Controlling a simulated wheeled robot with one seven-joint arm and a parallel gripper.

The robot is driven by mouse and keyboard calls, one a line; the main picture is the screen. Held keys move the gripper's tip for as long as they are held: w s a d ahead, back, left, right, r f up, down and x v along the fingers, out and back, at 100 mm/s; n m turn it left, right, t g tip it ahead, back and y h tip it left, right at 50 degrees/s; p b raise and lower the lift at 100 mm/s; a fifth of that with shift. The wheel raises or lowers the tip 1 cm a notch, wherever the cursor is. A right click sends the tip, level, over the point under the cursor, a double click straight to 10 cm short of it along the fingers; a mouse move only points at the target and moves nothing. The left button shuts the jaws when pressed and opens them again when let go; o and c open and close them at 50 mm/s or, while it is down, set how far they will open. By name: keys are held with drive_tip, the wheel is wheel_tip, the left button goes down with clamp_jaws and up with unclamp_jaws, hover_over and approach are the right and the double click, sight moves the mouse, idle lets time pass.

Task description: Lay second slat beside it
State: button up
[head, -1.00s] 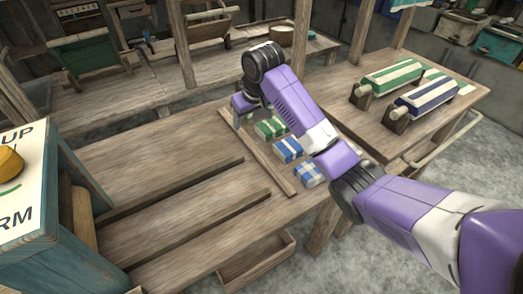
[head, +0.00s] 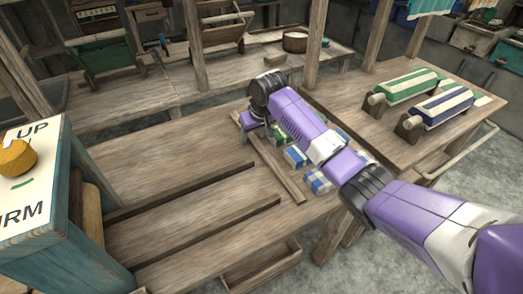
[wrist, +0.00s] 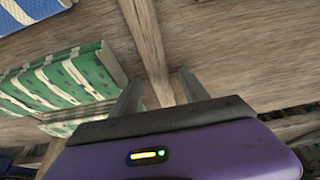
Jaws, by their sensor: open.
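A long thin wooden slat (head: 277,168) lies on the worktable, just left of the folded cloths. My gripper (head: 257,132) is low over the slat's far end in the head view. In the wrist view the slat (wrist: 146,38) runs down between the two open fingers of my gripper (wrist: 160,90). I cannot tell whether the fingers touch it. Two long, parallel wooden edges (head: 190,184) cross the table further left; whether they are loose slats or part of the table is unclear.
Folded blue checked cloth (head: 318,181) and green striped cloth (wrist: 72,80) lie close right of the slat in the head view. Green and blue striped rolls (head: 443,104) stand on the right table. A panel box (head: 62,190) stands at left. Wooden posts (head: 382,35) rise behind.

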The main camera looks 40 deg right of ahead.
drive_tip(key=shift+c, duration=0.4)
clamp_jaws()
drive_tip(key=shift+r, duration=0.1)
